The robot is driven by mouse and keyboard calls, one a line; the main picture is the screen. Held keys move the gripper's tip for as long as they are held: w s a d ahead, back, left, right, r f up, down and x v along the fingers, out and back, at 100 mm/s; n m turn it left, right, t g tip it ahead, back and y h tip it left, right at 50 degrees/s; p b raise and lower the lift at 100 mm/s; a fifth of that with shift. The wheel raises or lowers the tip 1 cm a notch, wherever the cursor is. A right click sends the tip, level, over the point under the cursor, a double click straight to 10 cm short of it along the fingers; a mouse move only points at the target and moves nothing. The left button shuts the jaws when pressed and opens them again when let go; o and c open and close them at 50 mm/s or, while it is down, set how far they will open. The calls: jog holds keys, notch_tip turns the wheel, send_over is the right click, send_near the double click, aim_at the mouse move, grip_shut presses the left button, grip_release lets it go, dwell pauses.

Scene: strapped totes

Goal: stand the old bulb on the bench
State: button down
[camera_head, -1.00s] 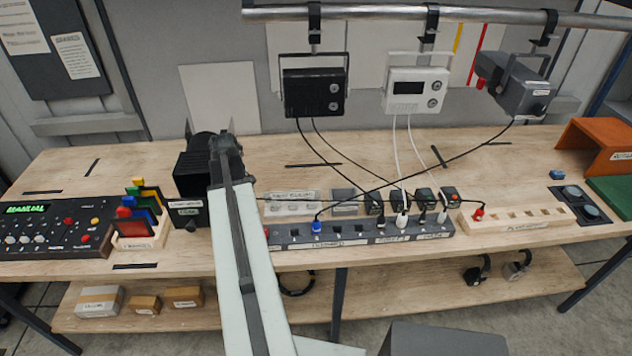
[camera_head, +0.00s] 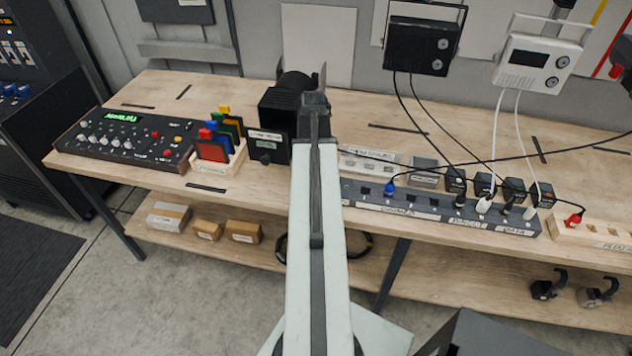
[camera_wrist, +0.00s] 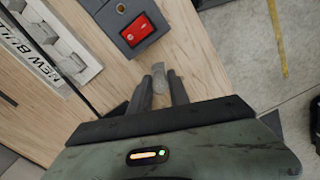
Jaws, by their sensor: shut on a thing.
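My gripper (camera_wrist: 160,90) is shut on the old bulb (camera_wrist: 161,76), a small greyish, see-through thing between the fingertips in the wrist view. Bare wood of the bench (camera_wrist: 85,22) lies below it. In the head view my arm hides the bulb and fingertips, just right of the black lamp housing (camera_head: 281,108). The bench (camera_head: 225,90) is pale wood. I cannot tell from these views whether the bulb touches it.
The new-bulb tray (camera_wrist: 50,45) and a power strip with a red switch (camera_wrist: 137,30) lie close by. The bench's front edge is to the right in the wrist view. Coloured cards in a rack (camera_head: 222,150) and a control panel (camera_head: 125,138) stand left of the lamp.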

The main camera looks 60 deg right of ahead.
notch_tip(320, 180, down, 4)
jog(key=b, duration=0.4)
jog(key=shift+r, duration=0.25)
jog(key=shift+f, duration=0.15)
jog(key=c, duration=1.2)
grip_release()
jog(key=shift+c, duration=0.2)
notch_tip(320, 180, up, 13)
jog(key=p, duration=1.2)
jog(key=shift+f+p, duration=0.2)
jog(key=shift+p, duration=0.2)
jog(key=shift+f, duration=0.15)
